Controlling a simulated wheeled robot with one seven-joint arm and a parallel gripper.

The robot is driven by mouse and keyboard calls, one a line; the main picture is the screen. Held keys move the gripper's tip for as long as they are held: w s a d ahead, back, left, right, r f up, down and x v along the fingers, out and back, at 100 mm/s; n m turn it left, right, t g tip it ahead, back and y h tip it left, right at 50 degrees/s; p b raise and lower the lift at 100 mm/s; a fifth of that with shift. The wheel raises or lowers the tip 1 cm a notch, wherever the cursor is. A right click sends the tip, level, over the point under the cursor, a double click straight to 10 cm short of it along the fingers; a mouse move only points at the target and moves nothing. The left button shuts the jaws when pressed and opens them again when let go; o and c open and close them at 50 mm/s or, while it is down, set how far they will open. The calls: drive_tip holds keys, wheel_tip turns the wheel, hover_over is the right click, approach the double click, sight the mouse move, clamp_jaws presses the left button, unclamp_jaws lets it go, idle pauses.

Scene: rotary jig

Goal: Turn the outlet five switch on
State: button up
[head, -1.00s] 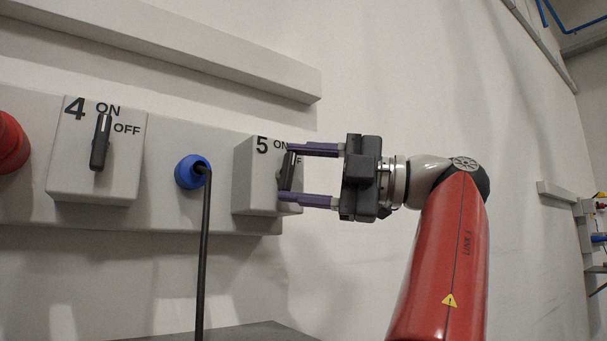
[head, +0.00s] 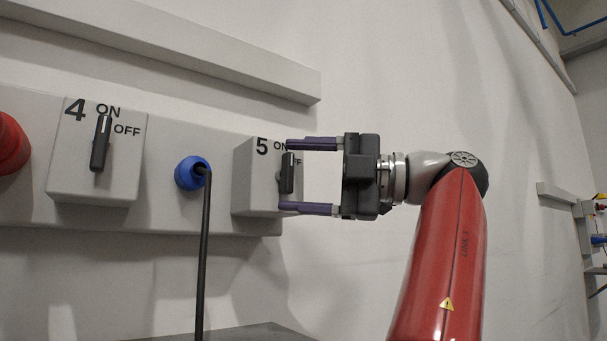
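The outlet five switch (head: 287,173) is a black handle on a grey box (head: 256,190) marked 5, with ON and a partly covered OFF label. The handle stands about upright, in line with the ON side, much like the switch four handle. My gripper (head: 308,176) comes from the right with its two purple fingers spread, one above the handle and one below it. Gaps show between the fingers and the handle, and nothing is held. The fingertips overlap the box's right part in the picture; I cannot tell if they touch it.
A switch box marked 4 (head: 93,181) is on the left, its handle (head: 101,143) upright at ON. A blue plug (head: 192,172) with a hanging black cable (head: 204,260) sits between the boxes. A red connector (head: 12,145) is at the far left.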

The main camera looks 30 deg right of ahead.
drive_tip(key=shift+o, duration=0.3)
drive_tip(key=v, duration=0.7)
drive_tip(key=shift+s+d, duration=0.3)
idle(0.7)
